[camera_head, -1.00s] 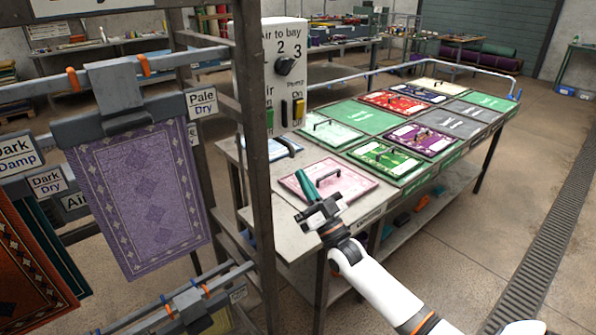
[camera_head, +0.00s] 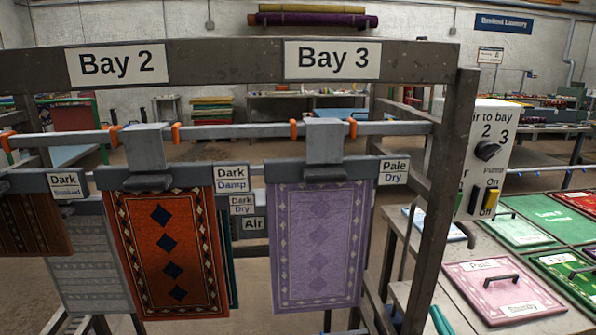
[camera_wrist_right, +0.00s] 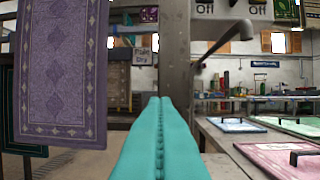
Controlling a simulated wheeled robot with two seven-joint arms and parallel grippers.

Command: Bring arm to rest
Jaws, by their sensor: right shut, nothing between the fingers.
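My right gripper (camera_wrist_right: 160,103) shows in the wrist view as two long teal fingers pressed together, with nothing between them. In the head view only a teal tip of the right gripper (camera_head: 440,321) shows at the bottom edge, right of the rack post and left of the pink panel; the rest of that arm is out of frame. My left gripper is in neither view.
A rack post (camera_head: 440,200) stands close to my right gripper. A purple rug (camera_head: 318,245) and an orange rug (camera_head: 172,255) hang from the rack. A switch box (camera_head: 487,150) and a pink handled panel (camera_head: 500,288) are to the right.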

